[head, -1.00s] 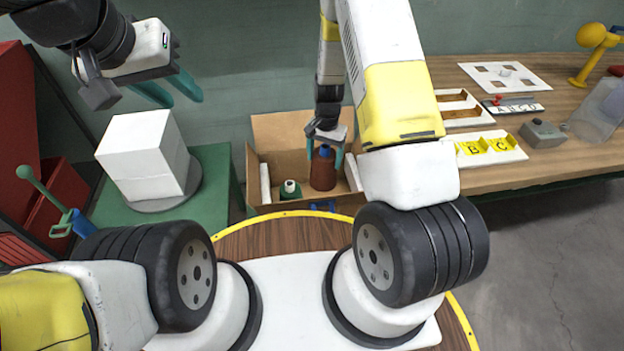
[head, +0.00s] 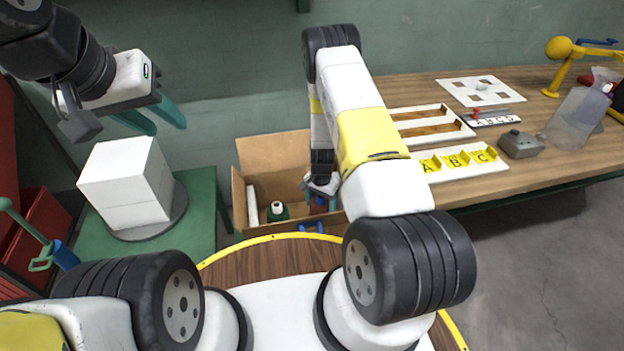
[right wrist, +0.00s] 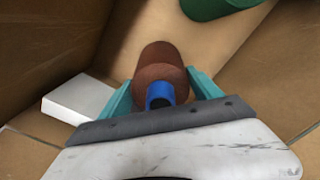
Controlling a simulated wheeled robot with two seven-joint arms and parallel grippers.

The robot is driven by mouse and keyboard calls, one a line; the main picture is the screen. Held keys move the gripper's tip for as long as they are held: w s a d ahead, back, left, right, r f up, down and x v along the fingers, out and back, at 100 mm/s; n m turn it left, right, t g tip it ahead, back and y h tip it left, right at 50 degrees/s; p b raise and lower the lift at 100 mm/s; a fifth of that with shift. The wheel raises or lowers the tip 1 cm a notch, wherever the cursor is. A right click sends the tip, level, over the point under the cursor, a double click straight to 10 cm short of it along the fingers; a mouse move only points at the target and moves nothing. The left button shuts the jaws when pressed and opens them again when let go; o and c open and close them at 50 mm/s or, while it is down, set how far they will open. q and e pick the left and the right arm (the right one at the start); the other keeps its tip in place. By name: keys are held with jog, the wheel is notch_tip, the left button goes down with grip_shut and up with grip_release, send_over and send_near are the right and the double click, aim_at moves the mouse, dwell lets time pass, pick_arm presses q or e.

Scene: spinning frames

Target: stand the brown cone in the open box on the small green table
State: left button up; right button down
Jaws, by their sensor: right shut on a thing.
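The brown cone (right wrist: 162,70) has a blue top and sits between the teal fingers of my right gripper (right wrist: 163,98) in the right wrist view. My right gripper is shut on it, inside the open cardboard box (head: 240,205). In the head view the wrist and fingers (head: 321,186) hide most of the cone. I cannot tell if its base touches the box floor. The small green table (head: 203,205) stands left of the box. My left gripper (head: 155,116) is open and empty, above the table's back part.
A white block (head: 125,180) on a round grey plate (head: 165,225) takes up much of the green table. A green object (head: 278,211) and a white block (right wrist: 78,98) also lie in the box. A wooden workbench (head: 530,160) with trays is on the right.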

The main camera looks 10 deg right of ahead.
jog(key=shift+f, duration=0.15)
jog(key=shift+c, duration=0.6)
grip_release()
